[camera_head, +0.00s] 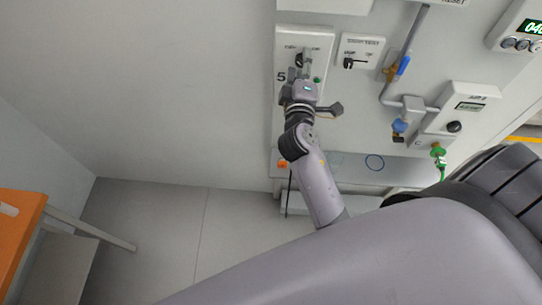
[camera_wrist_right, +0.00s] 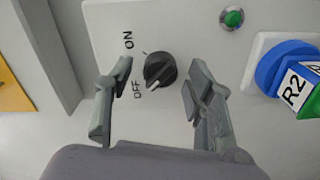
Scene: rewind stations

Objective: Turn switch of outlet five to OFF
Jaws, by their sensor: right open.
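The outlet five panel (camera_head: 318,42) is pale, with a "5" at its left edge in the head view. The white mark on the switch points down-left, toward the OFF label side. My right gripper (camera_wrist_right: 159,76) is open, with one finger on each side of the switch and visible gaps to it. In the head view the right gripper (camera_head: 303,70) is at the panel and partly covers it. My left gripper is not in view.
A green button (camera_wrist_right: 232,18) and a blue fitting marked R2 (camera_wrist_right: 290,75) are right of the switch. Another panel with a black switch (camera_head: 349,63) and a pipe with a blue valve (camera_head: 403,65) stand to the right. An orange surface (camera_head: 17,225) is at lower left.

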